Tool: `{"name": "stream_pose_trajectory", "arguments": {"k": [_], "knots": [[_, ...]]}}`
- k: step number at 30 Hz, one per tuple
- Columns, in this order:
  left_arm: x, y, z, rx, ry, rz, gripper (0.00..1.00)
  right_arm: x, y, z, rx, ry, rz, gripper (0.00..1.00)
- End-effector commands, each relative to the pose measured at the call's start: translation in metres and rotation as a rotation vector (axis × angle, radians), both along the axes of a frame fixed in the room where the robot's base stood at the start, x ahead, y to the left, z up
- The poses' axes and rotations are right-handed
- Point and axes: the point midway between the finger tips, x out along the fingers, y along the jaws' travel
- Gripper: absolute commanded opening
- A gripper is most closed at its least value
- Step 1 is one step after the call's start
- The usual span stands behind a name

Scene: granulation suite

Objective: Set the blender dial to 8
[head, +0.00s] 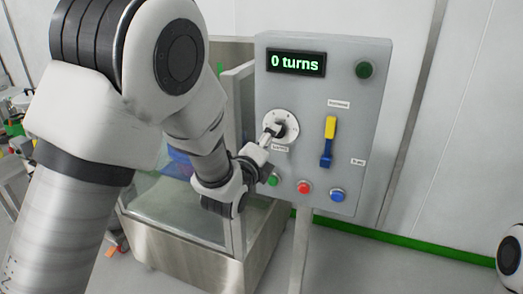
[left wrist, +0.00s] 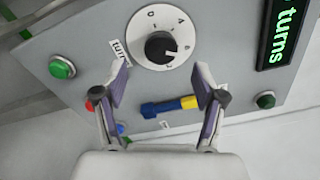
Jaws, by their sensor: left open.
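The blender dial (left wrist: 160,46) is a black knob on a round white plate with printed numbers, fixed to a grey control panel (head: 345,85). In the head view the dial (head: 285,117) is partly hidden by my left gripper (head: 267,136). The panel display (head: 295,63) reads "0 turns" in green. My left gripper is open, with its fingers in front of the dial; in the left wrist view the fingers (left wrist: 162,78) are spread below the knob, with nothing between them. I cannot read the knob's exact setting. My right gripper is out of view.
A yellow and blue lever (head: 329,142) is right of the dial. Green (head: 272,180), red (head: 304,187) and blue (head: 338,195) buttons sit below, and a dark green one (head: 364,69) at top right. A steel cabinet (head: 205,248) stands behind at left.

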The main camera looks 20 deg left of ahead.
Motion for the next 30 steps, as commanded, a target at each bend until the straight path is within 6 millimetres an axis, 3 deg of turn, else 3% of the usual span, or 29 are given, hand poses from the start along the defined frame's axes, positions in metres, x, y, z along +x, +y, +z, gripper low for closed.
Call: {"name": "stream_pose_trajectory", "arguments": {"k": [3,7,23,26,29,30], "knots": [[-0.029,0.001,0.000,0.003,0.002,0.000,0.70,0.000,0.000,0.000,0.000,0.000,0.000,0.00],[-0.048,0.002,0.000,0.001,0.002,0.000,0.70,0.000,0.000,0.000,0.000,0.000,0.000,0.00],[-0.053,0.002,-0.004,0.000,0.008,0.000,0.70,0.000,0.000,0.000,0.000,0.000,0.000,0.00],[-0.053,0.003,-0.033,-0.004,0.064,0.002,0.70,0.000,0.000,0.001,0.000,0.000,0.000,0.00],[-0.059,0.009,-0.098,-0.020,0.192,0.015,0.70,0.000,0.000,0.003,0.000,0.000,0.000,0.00],[-0.067,0.013,-0.131,-0.030,0.260,0.023,0.70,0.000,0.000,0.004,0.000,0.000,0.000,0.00]]}}
